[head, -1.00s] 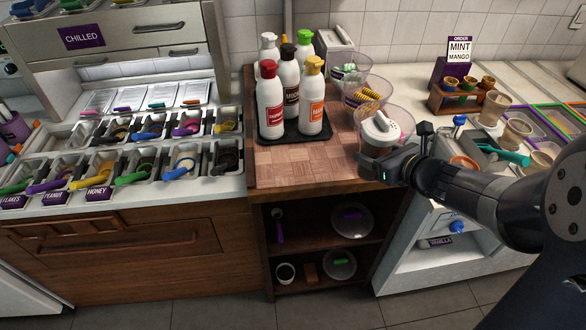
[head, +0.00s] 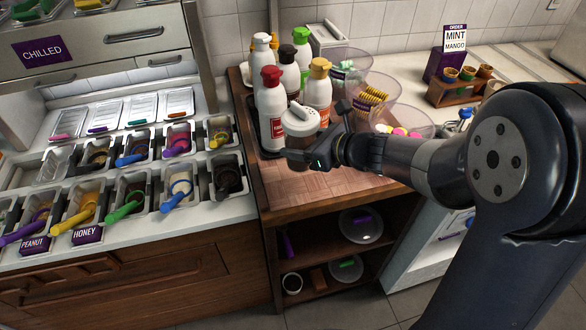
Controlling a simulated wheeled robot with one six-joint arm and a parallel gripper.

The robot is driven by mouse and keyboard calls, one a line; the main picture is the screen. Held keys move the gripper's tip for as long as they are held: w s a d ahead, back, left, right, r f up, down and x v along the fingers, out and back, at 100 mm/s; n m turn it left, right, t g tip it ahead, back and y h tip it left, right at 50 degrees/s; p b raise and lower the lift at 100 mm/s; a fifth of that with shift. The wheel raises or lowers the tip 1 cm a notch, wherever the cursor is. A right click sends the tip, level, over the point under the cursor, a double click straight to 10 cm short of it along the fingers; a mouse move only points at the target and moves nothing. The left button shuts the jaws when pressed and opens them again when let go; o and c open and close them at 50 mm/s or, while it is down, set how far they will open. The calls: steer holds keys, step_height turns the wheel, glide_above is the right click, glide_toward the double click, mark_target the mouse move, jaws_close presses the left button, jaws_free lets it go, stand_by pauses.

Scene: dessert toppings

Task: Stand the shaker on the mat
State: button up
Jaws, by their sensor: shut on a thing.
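The shaker (head: 301,122), with a white perforated lid and a clear body, is held by my gripper (head: 312,138). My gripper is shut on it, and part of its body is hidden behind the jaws. The shaker looks upright, in front of the bottles; I cannot tell its exact height over the wooden top. A black mat (head: 265,154) lies under the group of bottles, mostly hidden by them and by the shaker.
Several sauce bottles (head: 271,110) stand close behind and left of the shaker. Clear bowls (head: 377,97) line the right side. The wooden top (head: 290,190) is bare in front. Topping trays (head: 130,190) fill the left counter. An order stand (head: 445,65) is at the back right.

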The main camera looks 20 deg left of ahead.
mark_target(302, 164)
steer(key=shift+f, duration=3.6)
steer(key=shift+b, duration=0.3)
steer(key=shift+f, duration=0.2)
steer(key=o, duration=1.2)
steer(key=shift+r, duration=0.1)
steer(key=shift+d+r, duration=0.1)
steer(key=shift+r, duration=0.1)
steer(key=v, duration=1.1)
steer(key=shift+s+d, duration=0.2)
steer(key=shift+d, duration=0.15)
steer(key=shift+r, duration=0.1)
